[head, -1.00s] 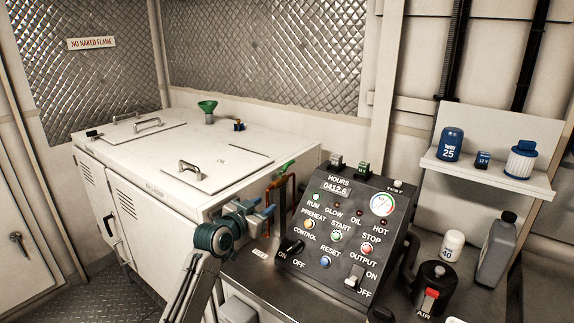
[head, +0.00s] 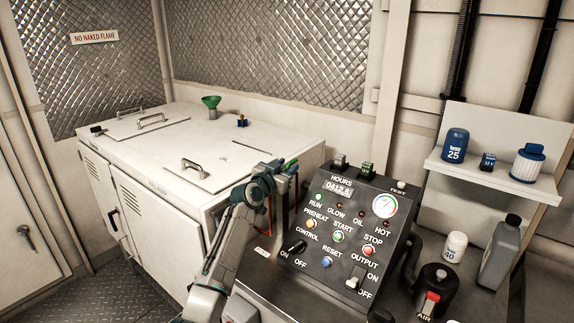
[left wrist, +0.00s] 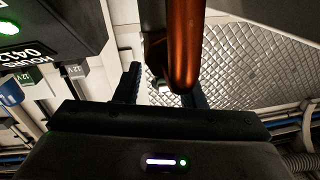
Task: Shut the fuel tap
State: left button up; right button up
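The fuel tap shows as a bit of green handle (head: 291,163) at the right end of the white cabinet, mostly hidden behind my left gripper (head: 282,169). A copper pipe (head: 268,222) runs below it. In the left wrist view the copper pipe (left wrist: 185,45) stands large in front of the fingers, with a dark fitting (left wrist: 156,50) beside it. My left gripper's two fingers also show there (left wrist: 162,90), spread apart. I cannot tell whether they touch the tap, and its green handle is not clear in that view. My right gripper is not in view.
The black control panel (head: 346,215) stands close to the right of my left gripper. The white cabinet (head: 160,240) lies to the left, with a green funnel (head: 211,103) on top. A shelf (head: 490,178) with a blue can and filter is at the right.

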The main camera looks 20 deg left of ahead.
pick_arm(q)
jog(key=shift+w+d, duration=0.1)
jog(key=shift+w, duration=0.25)
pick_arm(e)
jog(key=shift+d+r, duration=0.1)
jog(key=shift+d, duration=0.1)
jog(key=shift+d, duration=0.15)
pick_arm(q)
grip_shut()
jog(key=shift+f, duration=0.1)
